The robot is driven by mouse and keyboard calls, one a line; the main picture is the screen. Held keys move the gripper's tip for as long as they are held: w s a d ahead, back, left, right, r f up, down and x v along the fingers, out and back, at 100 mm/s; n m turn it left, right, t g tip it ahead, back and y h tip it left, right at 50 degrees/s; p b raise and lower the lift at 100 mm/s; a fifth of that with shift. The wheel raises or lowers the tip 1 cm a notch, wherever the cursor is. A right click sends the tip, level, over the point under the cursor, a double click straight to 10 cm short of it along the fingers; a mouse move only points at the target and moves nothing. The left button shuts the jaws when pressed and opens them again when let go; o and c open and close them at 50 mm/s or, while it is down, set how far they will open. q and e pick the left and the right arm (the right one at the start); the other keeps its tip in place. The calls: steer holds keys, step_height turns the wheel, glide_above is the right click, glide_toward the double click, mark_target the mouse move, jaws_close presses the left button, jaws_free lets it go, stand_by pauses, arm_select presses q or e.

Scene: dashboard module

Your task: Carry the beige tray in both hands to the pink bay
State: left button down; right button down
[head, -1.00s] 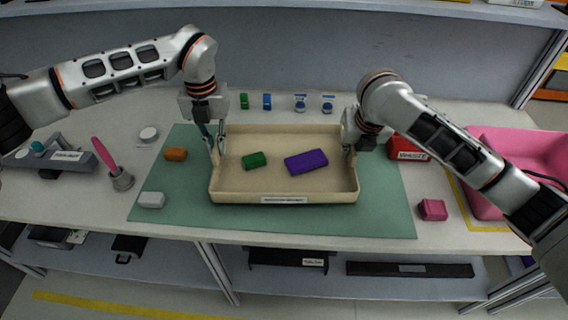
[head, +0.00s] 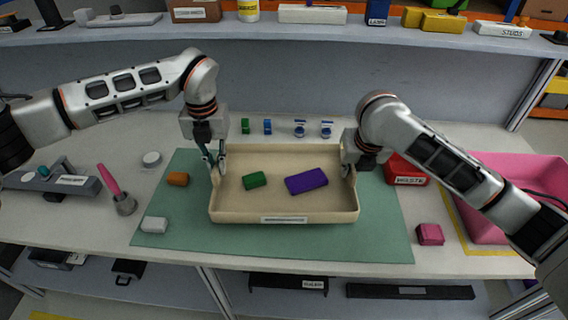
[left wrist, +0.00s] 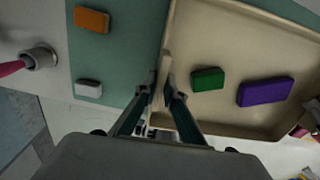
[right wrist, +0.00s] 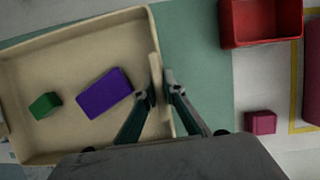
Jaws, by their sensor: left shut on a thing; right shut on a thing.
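The beige tray (head: 285,213) is on or just above the green mat (head: 385,235) in the middle of the bench; I cannot tell whether it touches. It holds a green block (head: 254,180) and a purple block (head: 306,181). My left gripper (head: 216,170) is shut on the tray's left wall, as the left wrist view (left wrist: 162,95) shows. My right gripper (head: 350,168) is shut on the right wall, also seen in the right wrist view (right wrist: 163,88). The pink bay (head: 500,170) is at the right end of the bench, partly hidden by my right arm.
A red bin (head: 405,170) stands just right of the tray. A pink block (head: 430,234) lies between mat and bay. Orange (head: 177,179) and white (head: 154,225) blocks lie left of the tray. Several small green and blue items stand behind it.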

arm_select(q)
steer(key=shift+s+r, duration=0.1)
arm_select(e)
steer(key=shift+r, duration=0.1)
